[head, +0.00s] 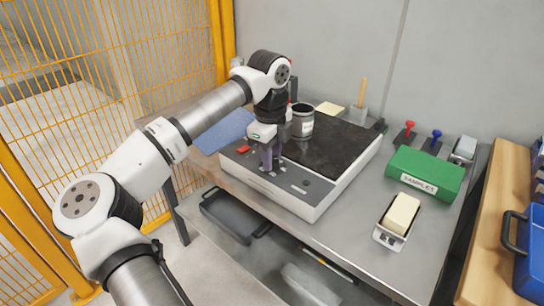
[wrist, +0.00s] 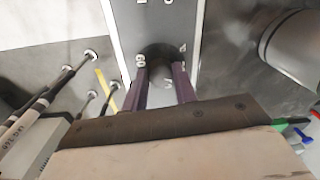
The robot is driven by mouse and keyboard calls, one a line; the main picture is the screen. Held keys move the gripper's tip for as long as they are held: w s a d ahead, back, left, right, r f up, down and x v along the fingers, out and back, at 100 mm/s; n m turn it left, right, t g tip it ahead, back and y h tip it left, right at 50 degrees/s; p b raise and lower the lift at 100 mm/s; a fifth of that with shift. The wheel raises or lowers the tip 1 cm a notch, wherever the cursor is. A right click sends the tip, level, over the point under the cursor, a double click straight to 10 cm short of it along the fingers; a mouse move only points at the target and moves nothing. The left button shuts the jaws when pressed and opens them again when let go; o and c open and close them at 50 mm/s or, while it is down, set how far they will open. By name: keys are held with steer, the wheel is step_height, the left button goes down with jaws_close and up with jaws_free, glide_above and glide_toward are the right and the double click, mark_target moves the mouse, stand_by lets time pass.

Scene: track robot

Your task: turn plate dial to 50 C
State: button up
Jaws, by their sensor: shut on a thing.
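The hot plate (head: 333,193) is a white box with a dark top (head: 335,150), standing on the metal table. Its grey front panel carries a dial, which my gripper hides in the head view. In the wrist view the dark round dial (wrist: 160,52) sits on the panel with printed marks around it. My gripper (head: 269,168) points down at the panel. Its two purple fingers (wrist: 160,80) are shut on the dial, one on each side. The dial's pointer and exact setting cannot be made out.
A grey jar (head: 302,124) stands on the dark top close to my wrist. A blue mat (head: 226,131) lies to the left. A green samples box (head: 426,174) and a metal tray (head: 388,238) holding a pale block stand to the right. A yellow fence is at the left.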

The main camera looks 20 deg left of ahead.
steer(key=m, duration=0.5)
steer(key=shift+m, duration=0.3)
steer(key=m+p, duration=0.1)
steer(key=m, duration=0.5)
steer(key=shift+w+r, duration=0.1)
steer(key=m+p, duration=0.1)
steer(key=m, duration=0.4)
steer(key=shift+m+g, duration=0.3)
steer(key=shift+m, duration=0.1)
steer(key=m+p, duration=0.1)
steer(key=m, duration=0.4)
steer(key=shift+m, duration=0.3)
steer(key=o, duration=1)
steer(key=r, duration=1.3)
steer(key=shift+w+a+r, duration=0.25)
steer(key=shift+r, duration=0.1)
